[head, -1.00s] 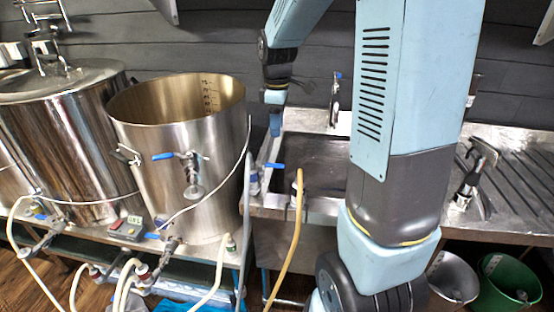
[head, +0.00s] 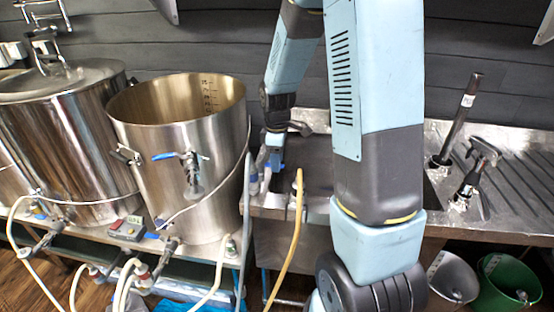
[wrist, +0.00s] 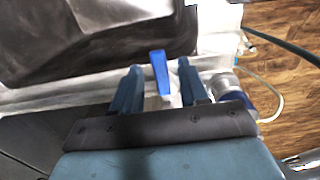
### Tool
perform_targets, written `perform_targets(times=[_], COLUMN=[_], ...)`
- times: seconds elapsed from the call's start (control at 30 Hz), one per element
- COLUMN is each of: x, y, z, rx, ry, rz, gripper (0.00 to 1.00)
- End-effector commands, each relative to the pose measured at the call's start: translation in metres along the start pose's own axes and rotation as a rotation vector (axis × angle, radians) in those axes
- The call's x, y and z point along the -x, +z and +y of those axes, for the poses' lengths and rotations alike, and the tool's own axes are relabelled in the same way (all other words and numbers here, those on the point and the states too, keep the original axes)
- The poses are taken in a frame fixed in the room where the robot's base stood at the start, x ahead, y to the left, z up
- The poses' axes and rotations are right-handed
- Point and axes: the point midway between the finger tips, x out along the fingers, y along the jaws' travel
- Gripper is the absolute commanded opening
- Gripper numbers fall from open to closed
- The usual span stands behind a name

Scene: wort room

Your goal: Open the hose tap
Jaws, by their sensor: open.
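The hose tap (head: 253,182) stands at the front left edge of the sink, and its lever is largely hidden by my gripper (head: 273,158) in the head view. In the wrist view the blue lever (wrist: 160,72) shows between the two blue fingers of my gripper (wrist: 160,66). The fingers are open, with a visible gap on each side of the lever. A silvery round fitting (wrist: 222,86) shows just right of the right finger.
The steel sink basin (wrist: 90,35) lies beyond the fingers. An open steel kettle (head: 205,150) with a blue-handled valve stands close on the left. A yellow hose (head: 292,235) hangs at the sink front. A spray handle (head: 478,165) stands on the right.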

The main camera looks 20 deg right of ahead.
Motion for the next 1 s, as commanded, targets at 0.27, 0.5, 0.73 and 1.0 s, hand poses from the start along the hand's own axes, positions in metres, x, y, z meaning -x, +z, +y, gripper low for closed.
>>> perform_targets(times=[0.27,0.5,0.73,1.0], x=[0.0002,0.0003,0.0004,0.0005], y=[0.0001,0.0001,0.0001,0.0001], z=[0.0000,0.0000,0.0001,0.0003], rx=[0.000,0.000,-0.001,-0.001], ry=[0.000,0.000,0.000,0.001], rz=[0.000,0.000,0.000,0.000], gripper=[0.35,0.12,0.00,0.00])
